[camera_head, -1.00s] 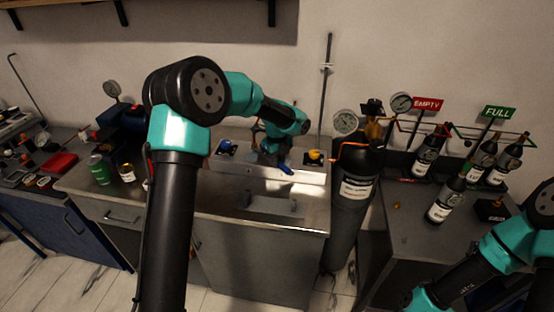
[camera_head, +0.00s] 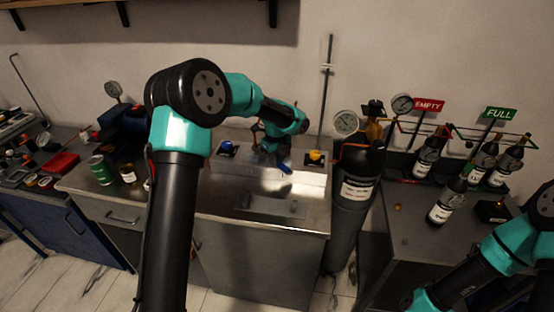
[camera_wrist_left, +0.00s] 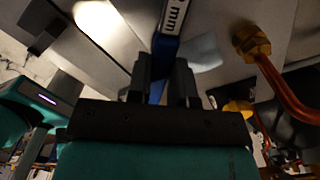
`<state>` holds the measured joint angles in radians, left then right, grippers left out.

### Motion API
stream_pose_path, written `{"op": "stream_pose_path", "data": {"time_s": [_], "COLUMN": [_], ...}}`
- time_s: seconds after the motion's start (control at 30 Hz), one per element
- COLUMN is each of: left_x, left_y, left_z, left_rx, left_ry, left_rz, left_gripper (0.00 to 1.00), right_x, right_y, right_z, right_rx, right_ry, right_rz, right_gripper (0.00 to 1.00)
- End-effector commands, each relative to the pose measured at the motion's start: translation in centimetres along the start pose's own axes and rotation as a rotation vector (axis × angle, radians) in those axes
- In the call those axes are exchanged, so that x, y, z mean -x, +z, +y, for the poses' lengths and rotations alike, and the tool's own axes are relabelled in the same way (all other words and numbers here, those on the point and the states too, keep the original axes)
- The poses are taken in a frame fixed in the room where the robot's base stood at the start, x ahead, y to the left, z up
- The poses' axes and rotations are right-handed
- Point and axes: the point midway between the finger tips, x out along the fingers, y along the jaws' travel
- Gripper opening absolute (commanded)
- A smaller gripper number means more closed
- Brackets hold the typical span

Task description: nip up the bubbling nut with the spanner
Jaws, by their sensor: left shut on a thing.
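My left gripper (camera_wrist_left: 160,85) is shut on a blue tool with a white marked label, which looks like the spanner (camera_wrist_left: 165,48). In the head view the gripper (camera_head: 274,152) is over the bench block, with the blue spanner end (camera_head: 285,168) showing beside it. A brass hex nut (camera_wrist_left: 252,43) sits on a copper pipe (camera_wrist_left: 285,90), to the right of the spanner and apart from it in the wrist view. No bubbles can be made out. My right gripper is outside both views; only its arm shows at the lower right.
A dark cylinder (camera_head: 355,195) with a gauge (camera_head: 346,122) stands right of the bench. Several bottles stand on the right bench.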

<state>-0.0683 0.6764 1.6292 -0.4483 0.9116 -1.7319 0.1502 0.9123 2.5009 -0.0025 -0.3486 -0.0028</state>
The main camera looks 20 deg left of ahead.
Motion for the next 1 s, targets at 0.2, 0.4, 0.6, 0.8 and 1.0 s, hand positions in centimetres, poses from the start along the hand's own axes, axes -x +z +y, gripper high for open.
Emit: {"op": "stream_pose_path", "data": {"time_s": [0.2,0.4,0.6,0.8,1.0], "left_x": [0.0,0.0,0.0,0.0,0.0], "left_y": [0.4,0.7,1.0,1.2,1.2], "left_z": [0.0,0.0,0.0,0.0,0.0], "left_rx": [0.001,0.002,0.002,0.001,0.001], "left_ry": [0.000,0.000,0.000,0.000,0.000], "left_rz": [0.000,0.000,0.000,0.000,0.000], "left_gripper": [0.00,0.00,0.00,0.00,0.00], "right_x": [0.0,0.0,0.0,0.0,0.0], "right_y": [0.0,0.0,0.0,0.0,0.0], "right_z": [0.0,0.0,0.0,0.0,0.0], "right_rx": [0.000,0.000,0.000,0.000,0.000], "right_ry": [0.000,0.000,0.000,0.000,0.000], "right_rz": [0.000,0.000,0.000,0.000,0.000], "right_gripper": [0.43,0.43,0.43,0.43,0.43]}}
